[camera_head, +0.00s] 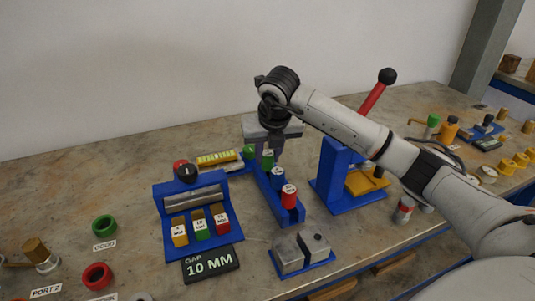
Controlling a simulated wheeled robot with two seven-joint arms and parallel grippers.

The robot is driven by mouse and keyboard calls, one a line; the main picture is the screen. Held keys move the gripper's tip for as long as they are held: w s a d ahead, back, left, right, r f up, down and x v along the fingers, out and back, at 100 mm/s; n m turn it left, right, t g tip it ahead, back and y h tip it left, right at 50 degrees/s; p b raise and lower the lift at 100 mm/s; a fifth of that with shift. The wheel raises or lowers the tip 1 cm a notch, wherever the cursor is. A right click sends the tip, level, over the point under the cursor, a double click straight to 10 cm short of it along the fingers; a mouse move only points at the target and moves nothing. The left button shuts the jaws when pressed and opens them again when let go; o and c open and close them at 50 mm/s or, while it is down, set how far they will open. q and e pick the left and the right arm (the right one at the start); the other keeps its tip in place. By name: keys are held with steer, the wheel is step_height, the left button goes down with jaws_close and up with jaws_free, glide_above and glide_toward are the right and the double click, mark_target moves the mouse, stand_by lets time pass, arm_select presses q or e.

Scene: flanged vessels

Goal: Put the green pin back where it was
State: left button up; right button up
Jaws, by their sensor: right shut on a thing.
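My right gripper (273,150) points down over the far end of a narrow blue rack (266,187). It is shut on a green pin (268,160), which shows between and just below the fingertips. The pin's lower end is at the rack's far end; I cannot tell whether it is seated or held just above. My left gripper is not in view.
Left of the rack is a blue stand (164,205) with coloured blocks and a "GAP 10 MM" sign (210,263). Another green piece (249,152) is close behind the rack. A blue press (333,180) with a red lever stands at right; a grey block (300,252) lies in front.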

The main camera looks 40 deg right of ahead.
steer(key=shift+f, duration=0.3)
steer(key=o, duration=1.1)
steer(key=shift+r, duration=0.45)
steer(key=v, duration=1.1)
steer(key=shift+s+r, duration=0.25)
steer(key=shift+r, duration=0.1)
